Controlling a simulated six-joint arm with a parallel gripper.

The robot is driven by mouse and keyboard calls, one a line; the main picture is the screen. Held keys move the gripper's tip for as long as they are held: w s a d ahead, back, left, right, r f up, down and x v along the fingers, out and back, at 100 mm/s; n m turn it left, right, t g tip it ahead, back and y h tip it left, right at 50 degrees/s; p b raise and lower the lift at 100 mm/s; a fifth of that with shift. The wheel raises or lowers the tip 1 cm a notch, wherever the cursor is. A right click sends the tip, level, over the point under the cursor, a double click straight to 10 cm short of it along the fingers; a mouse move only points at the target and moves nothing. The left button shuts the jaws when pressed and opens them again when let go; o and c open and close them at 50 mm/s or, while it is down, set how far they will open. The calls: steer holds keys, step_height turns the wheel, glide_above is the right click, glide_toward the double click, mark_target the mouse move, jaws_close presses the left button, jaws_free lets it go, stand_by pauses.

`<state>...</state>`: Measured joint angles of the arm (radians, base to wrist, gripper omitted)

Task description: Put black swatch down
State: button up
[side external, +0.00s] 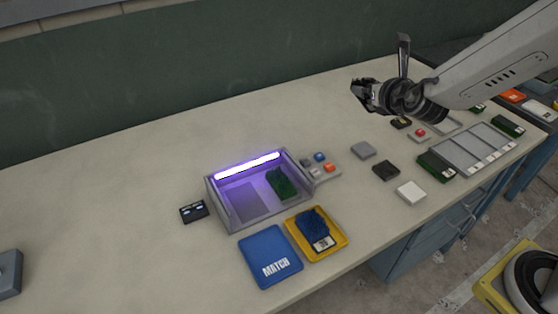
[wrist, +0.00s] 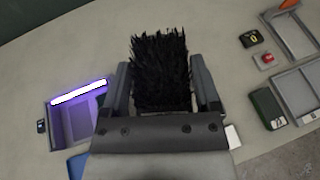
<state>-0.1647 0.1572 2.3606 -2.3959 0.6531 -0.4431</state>
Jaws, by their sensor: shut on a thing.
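The black swatch (wrist: 160,70) is a dark, bristly piece of turf in the wrist view. My gripper (wrist: 161,92) is shut on it, with one finger on each side. In the side view, my gripper (side external: 366,95) is at the upper right, raised above the table near its back edge. The swatch is hard to make out there against the dark gripper.
A violet-lit box (side external: 221,203) holds a green swatch (side external: 282,183). A blue MATCH mat (side external: 270,256) and a yellow tray (side external: 340,245) with a blue swatch (side external: 314,224) lie in front. Grey, black and white squares and a compartment tray (side external: 471,148) are at right. The table's left is mostly clear.

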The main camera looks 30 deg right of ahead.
steer(key=s+a+f+n+y, duration=0.1)
steer(key=s+a+f+y, duration=0.1)
steer(key=a+f, duration=0.4)
steer(key=s+a+f+n+y, duration=0.2)
steer(key=a+f, duration=0.4)
steer(key=a, duration=1)
steer(key=shift+s+a+f+t, duration=0.25)
steer(key=shift+s+f+t, duration=0.15)
steer(key=shift+s, duration=0.3)
glide_above(246, 201)
steer(key=s, duration=0.2)
steer(key=f, duration=0.7)
steer(key=shift+d+f, duration=0.35)
steer(key=shift+d, duration=0.05)
steer(key=shift+w+a+f, duration=0.2)
steer(key=shift+w+f, duration=0.25)
steer(key=shift+f, duration=0.05)
steer(key=shift+w+a+f, duration=0.1)
steer(key=shift+w+f, duration=0.15)
steer(key=shift+f, duration=0.05)
steer(key=shift+w+a+f, duration=0.1)
steer(key=shift+w+f, duration=0.05)
steer(key=shift+f, duration=0.7)
steer(key=shift+w+f, duration=0.1)
steer(key=shift+f, duration=0.7)
